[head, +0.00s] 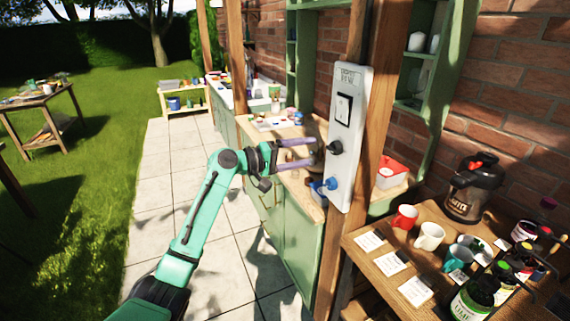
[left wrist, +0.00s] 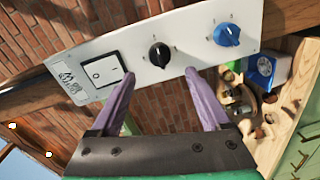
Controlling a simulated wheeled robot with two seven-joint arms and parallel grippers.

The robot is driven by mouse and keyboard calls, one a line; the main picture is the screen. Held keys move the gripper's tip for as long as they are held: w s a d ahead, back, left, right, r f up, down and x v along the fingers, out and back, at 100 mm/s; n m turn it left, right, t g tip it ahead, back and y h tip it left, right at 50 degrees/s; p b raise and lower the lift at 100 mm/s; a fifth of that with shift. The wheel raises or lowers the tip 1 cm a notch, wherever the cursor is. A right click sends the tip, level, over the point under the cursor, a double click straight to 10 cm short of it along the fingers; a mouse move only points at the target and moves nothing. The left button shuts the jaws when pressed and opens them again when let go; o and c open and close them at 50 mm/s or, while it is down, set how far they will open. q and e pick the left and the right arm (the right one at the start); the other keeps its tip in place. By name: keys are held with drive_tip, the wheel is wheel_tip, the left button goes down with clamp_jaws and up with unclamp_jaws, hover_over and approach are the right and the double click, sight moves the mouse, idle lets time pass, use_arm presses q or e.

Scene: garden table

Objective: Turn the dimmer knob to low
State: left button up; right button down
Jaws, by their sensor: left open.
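A white control panel (head: 347,120) is fixed to a wooden post. It carries a switch (head: 343,109) in a black frame, a black knob (head: 335,147) below it and a blue knob (head: 329,184) lowest. In the left wrist view the black knob (left wrist: 159,55) sits between the switch (left wrist: 103,70) and the blue knob (left wrist: 226,34), with small marks around it. Which knob is the dimmer I cannot read. My left gripper (head: 313,152) is open, its purple fingers pointing at the black knob, one to each side in the left wrist view (left wrist: 160,73), apparently short of it.
A wooden counter (head: 293,135) with green cabinets stands behind the post. A small table at the right holds red (head: 405,217) and white (head: 429,236) mugs, cards, bottles and a dark coffee dispenser (head: 474,187). The paved path (head: 180,180) at the left is clear.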

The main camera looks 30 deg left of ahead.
use_arm(q)
drive_tip(key=b+v, duration=0.1)
drive_tip(key=v, duration=0.5)
drive_tip(key=shift+s+b, duration=0.25)
drive_tip(key=shift+b, duration=0.15)
use_arm(e)
wheel_tip(320, 180, down, 3)
drive_tip(key=shift+r, duration=0.1)
use_arm(q)
drive_tip(key=shift+a, duration=0.2)
